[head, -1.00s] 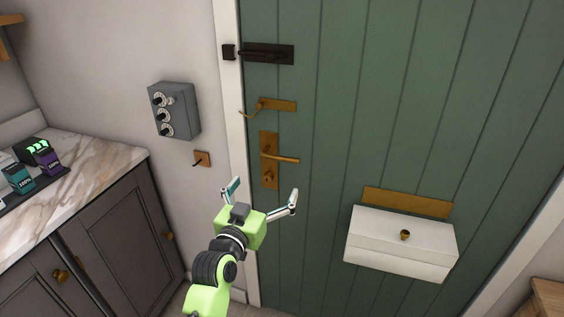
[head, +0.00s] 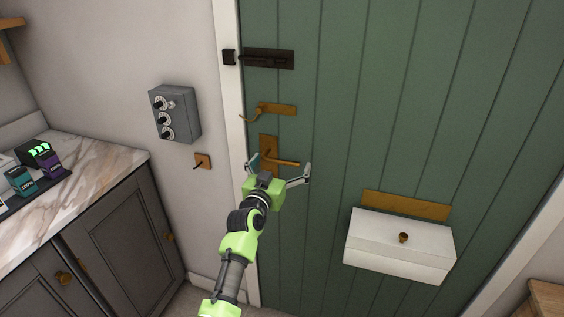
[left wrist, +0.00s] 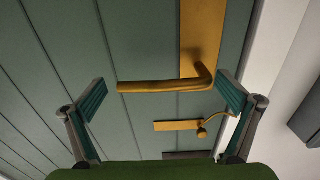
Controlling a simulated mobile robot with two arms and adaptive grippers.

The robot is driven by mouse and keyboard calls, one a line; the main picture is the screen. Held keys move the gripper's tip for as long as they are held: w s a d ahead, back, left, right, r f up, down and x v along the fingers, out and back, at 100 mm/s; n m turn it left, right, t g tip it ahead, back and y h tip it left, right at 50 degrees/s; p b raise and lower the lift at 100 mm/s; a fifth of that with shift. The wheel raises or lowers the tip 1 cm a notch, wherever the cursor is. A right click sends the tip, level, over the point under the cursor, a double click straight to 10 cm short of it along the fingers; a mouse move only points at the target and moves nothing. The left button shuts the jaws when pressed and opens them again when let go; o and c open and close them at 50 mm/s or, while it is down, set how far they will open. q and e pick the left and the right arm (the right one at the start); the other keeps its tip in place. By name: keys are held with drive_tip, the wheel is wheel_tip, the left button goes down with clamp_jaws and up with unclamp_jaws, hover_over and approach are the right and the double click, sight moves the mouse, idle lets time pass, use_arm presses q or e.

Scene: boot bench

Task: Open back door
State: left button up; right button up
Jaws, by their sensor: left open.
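The green plank door (head: 345,130) stands shut in its white frame. Its brass lever handle (head: 287,162) sticks out level to the right from an upright brass plate; the lever also shows in the left wrist view (left wrist: 165,86). My left gripper (head: 280,166) is open at the lever, one finger on either side along its length. In the left wrist view the lever spans between the open fingers (left wrist: 162,92); contact cannot be told. Above the lever are a brass latch plate (head: 280,109) with a curved hook and a black slide bolt (head: 268,59). My right gripper is out of view.
A white box (head: 400,247) with a brass knob juts from the door at lower right. A grey box with dials (head: 175,113) and a small brass wall plate (head: 203,161) are left of the frame. A marble-topped cabinet (head: 95,165) stands at left.

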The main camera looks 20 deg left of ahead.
use_arm(q)
drive_tip(key=shift+w, duration=0.1)
drive_tip(key=shift+c, duration=0.4)
drive_tip(key=c, duration=1.3)
drive_tip(key=shift+c, duration=0.2)
